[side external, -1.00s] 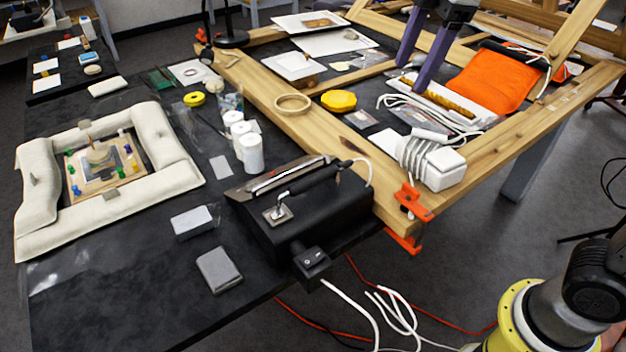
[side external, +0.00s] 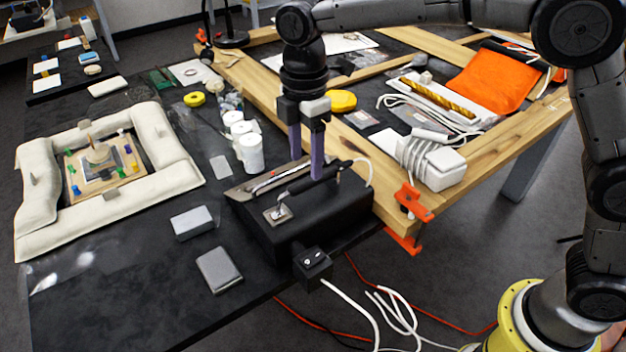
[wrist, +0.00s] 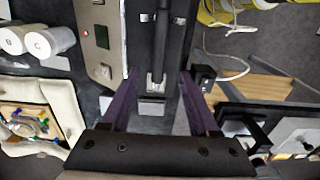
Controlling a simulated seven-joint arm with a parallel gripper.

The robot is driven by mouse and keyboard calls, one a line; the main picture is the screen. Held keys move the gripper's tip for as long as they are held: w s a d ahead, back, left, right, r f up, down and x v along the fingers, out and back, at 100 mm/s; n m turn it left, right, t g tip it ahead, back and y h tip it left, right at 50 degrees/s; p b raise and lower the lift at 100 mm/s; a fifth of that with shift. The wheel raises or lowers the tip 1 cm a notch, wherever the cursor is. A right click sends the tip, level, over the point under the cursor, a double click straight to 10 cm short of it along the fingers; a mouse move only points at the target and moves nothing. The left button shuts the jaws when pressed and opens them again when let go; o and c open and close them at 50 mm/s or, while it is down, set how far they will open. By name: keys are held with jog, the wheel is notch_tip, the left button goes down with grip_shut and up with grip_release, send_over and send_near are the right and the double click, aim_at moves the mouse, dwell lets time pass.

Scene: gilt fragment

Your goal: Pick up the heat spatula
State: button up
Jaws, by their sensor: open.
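The heat spatula has a black handle (side external: 304,183) and a small square metal tip (side external: 277,213). It lies along the top of a black box-shaped unit (side external: 330,212) at the table's front edge. My gripper (side external: 306,168) is open with purple fingers pointing down over the unit, close to the handle. In the wrist view the dark handle (wrist: 163,40) runs between the two fingers of my gripper (wrist: 160,75), with the metal tip toward the palm. I cannot tell whether the fingers touch the handle.
White jars (side external: 250,153) stand left of the unit. A wooden frame (side external: 375,170) with an orange clamp (side external: 410,204) lies behind and right. A white cable-wrapped block (side external: 435,165) sits on it. Two small grey blocks (side external: 219,270) lie at front left.

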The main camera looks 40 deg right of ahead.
aim_at(306, 180)
jog(key=shift+w+d+f, duration=0.1)
jog(key=shift+w+f, duration=0.05)
jog(key=shift+f, duration=3.25)
jog(key=shift+c, duration=0.3)
grip_shut()
